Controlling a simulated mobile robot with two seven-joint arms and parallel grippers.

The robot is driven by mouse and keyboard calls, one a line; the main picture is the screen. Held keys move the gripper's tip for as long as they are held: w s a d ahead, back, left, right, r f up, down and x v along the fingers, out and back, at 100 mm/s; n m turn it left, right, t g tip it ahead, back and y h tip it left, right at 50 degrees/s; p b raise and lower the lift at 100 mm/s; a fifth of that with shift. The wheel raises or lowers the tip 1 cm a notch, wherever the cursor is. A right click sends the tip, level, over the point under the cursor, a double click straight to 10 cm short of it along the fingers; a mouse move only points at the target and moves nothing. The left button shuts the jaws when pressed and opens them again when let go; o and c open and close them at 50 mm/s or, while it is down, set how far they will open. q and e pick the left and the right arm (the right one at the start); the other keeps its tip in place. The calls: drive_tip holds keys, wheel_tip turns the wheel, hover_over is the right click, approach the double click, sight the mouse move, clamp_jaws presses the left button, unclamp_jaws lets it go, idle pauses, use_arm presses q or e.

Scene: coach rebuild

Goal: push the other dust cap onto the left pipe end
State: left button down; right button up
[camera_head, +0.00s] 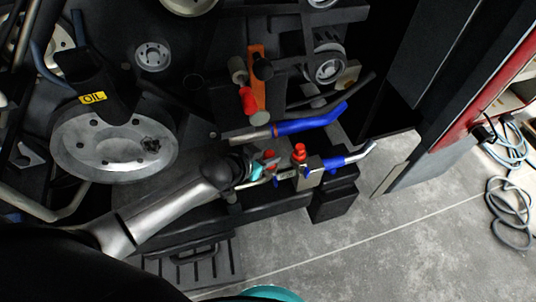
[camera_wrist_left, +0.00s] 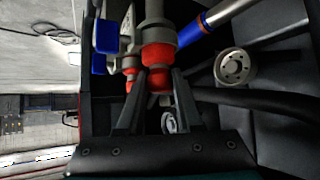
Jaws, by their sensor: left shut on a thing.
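My left gripper (camera_head: 266,166) is at the end of the arm coming in from the left, at the dark block near the centre. In the left wrist view, my left gripper (camera_wrist_left: 158,82) is shut on a red dust cap (camera_wrist_left: 157,57). The held cap lines up with a grey pipe end (camera_wrist_left: 159,12) and seems to touch it; how far on it is cannot be told. The held cap also shows in the head view (camera_head: 270,154), partly hidden. Another red dust cap (camera_head: 300,150) stands upright on the fitting to the right. My right gripper is not in view.
A blue-sleeved pipe (camera_head: 300,126) runs just behind the gripper, and a blue-handled lever (camera_head: 345,160) sticks out to the right. An orange bracket (camera_head: 257,75) with a red part stands behind. Grey floor (camera_head: 345,245) is open at the lower right.

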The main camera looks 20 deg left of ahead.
use_arm(q)
drive_tip(key=shift+s+f, duration=0.1)
drive_tip(key=shift+f, duration=0.55)
drive_tip(key=shift+c, duration=0.4)
unclamp_jaws()
drive_tip(key=shift+r, duration=0.1)
drive_tip(key=shift+p+v, duration=1.15)
drive_tip(key=p+v, duration=0.5)
drive_tip(key=shift+s+a+r+p, duration=0.15)
drive_tip(key=shift+s+r+p, duration=0.05)
drive_tip(key=shift+p, duration=0.15)
